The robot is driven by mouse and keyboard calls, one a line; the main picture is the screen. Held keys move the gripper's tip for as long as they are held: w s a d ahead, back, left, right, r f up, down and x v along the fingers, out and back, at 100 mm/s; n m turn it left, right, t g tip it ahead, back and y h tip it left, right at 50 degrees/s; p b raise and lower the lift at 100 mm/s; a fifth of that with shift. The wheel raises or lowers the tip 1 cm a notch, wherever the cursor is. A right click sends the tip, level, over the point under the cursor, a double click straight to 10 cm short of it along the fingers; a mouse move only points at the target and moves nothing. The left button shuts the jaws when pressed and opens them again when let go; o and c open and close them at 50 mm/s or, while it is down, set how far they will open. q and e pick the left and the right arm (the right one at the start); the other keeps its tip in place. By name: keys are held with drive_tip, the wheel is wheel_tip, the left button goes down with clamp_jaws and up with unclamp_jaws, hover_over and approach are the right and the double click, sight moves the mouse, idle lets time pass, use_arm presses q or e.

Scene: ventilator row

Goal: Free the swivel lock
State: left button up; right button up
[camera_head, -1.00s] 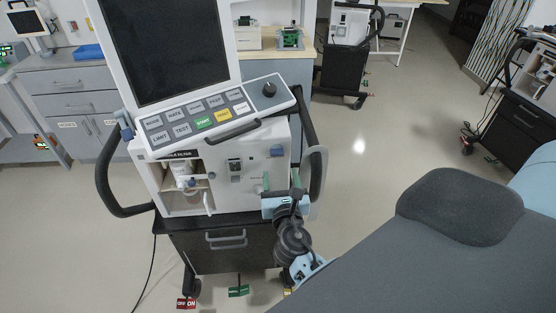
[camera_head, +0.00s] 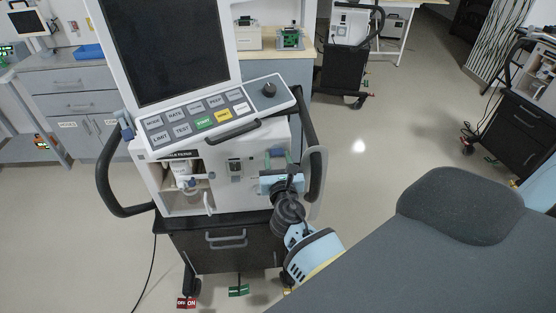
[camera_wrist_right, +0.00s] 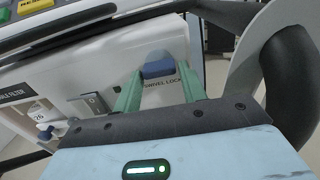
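The swivel lock is a blue knob (camera_wrist_right: 158,66) on the ventilator's white front panel, with the words SWIVEL LOCK printed below it in the right wrist view. In the head view the knob (camera_head: 276,153) sits at the upper right of the ventilator front (camera_head: 227,190). My right gripper (camera_wrist_right: 158,77) has its two green fingers spread, one to each side of the knob. They appear apart from it, and I cannot tell how deep the tips reach. In the head view my right gripper (camera_head: 279,164) is just below the knob. My left gripper is not in view.
A black side handle (camera_head: 314,175) of the ventilator cart is close to the right of my gripper. The tilted screen and key panel (camera_head: 212,115) overhang above. A grey padded surface (camera_head: 450,250) fills the lower right. Open floor (camera_head: 360,150) lies to the right.

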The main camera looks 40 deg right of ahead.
drive_tip(key=c, duration=0.6)
drive_tip(key=shift+o, duration=0.2)
